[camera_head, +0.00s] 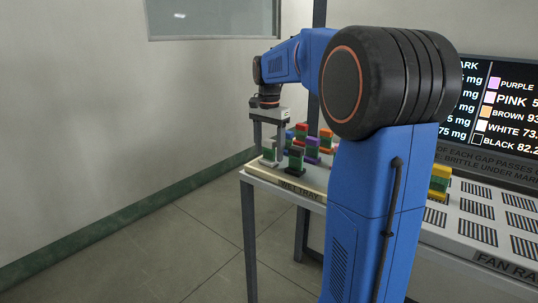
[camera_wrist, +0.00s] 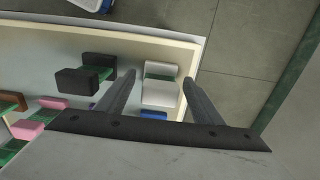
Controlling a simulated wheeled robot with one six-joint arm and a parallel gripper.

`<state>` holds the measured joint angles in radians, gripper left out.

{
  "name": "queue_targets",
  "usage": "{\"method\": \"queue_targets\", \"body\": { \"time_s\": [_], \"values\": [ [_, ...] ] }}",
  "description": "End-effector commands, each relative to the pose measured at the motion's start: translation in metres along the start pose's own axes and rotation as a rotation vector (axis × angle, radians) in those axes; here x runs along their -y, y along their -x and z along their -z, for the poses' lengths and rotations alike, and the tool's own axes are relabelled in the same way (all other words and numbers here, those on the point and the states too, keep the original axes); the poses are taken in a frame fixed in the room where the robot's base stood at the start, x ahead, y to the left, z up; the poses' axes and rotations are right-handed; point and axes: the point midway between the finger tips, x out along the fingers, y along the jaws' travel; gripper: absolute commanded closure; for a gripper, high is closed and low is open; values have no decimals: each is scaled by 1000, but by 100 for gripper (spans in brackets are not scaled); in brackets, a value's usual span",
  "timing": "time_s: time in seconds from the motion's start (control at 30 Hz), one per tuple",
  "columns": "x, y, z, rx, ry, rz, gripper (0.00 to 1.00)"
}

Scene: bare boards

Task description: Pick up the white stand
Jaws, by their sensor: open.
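The white stand (camera_wrist: 160,94) has two white end blocks with a green part between them, seen from above in the wrist view. It also shows in the head view (camera_head: 269,154), small, on the tray's near-left corner. My gripper (camera_wrist: 158,78) is open, pointing down, with one finger on each side of the stand in the picture. In the head view my gripper (camera_head: 268,145) is over that corner. I see no clear contact between fingers and stand. How far the fingertips reach down beside it is hard to tell.
A black stand (camera_wrist: 83,80) is close beside the left finger. Pink (camera_wrist: 28,129), brown, blue, purple (camera_head: 312,143) and orange stands crowd the same tray (camera_head: 256,176). The tray's edge lies close to the white stand, with open floor beyond. A screen and rack (camera_head: 480,205) are at right.

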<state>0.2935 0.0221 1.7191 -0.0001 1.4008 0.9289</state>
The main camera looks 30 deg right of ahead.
Motion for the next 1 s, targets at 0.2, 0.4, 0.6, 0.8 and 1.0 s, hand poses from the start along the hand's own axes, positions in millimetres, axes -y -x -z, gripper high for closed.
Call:
{"method": "queue_targets", "body": {
  "time_s": [0.2,0.4,0.6,0.8,1.0],
  "values": [
    [0,-5,0,0,0,0,39],
    [0,-4,0,0,0,0,63],
    [0,-4,0,0,0,0,85],
    [0,-2,0,-1,0,1,85],
    [0,21,0,-2,0,3,85]
  ]
}}
